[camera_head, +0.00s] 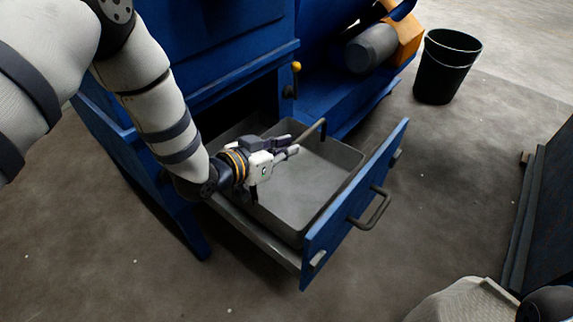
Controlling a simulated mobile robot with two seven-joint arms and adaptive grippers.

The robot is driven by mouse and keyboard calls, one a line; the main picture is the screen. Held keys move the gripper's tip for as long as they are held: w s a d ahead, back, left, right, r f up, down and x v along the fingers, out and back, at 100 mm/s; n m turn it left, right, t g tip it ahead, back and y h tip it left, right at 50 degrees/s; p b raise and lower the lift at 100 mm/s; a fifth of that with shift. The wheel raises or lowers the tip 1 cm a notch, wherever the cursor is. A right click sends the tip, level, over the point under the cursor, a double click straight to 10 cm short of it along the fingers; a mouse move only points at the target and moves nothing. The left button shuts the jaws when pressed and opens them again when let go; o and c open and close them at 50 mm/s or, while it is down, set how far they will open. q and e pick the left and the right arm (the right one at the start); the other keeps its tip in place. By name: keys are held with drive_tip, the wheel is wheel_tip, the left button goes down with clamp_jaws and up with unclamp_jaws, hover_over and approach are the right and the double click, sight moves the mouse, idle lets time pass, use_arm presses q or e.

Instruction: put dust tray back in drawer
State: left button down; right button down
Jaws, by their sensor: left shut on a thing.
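The grey dust tray (310,190) sits inside the open blue drawer (355,215), its floor looking bare. A thin dark handle (311,131) rises at the tray's far edge. My left gripper (295,143) reaches over the tray from the left and is shut on the tray's handle; the exact contact at the fingertips is small and hard to make out. Whether the tray rests fully on the drawer bottom cannot be told. My right gripper is out of view; only part of my right arm shows at the bottom right.
The drawer is pulled out of the blue machine (215,50), with its front handle (374,209) facing right. A yellow-knobbed lever (296,68) stands behind the tray. A black bin (447,68) stands at the upper right. A dark panel stands at the right edge. Floor between is clear.

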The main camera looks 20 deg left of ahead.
use_arm(q)
wheel_tip(320, 180, down, 3)
drive_tip(key=shift+f+b, duration=0.1)
drive_tip(key=shift+b, duration=0.4)
drive_tip(key=c, duration=1.7)
unclamp_jaws()
drive_tip(key=shift+f, duration=0.1)
drive_tip(key=shift+o, duration=0.2)
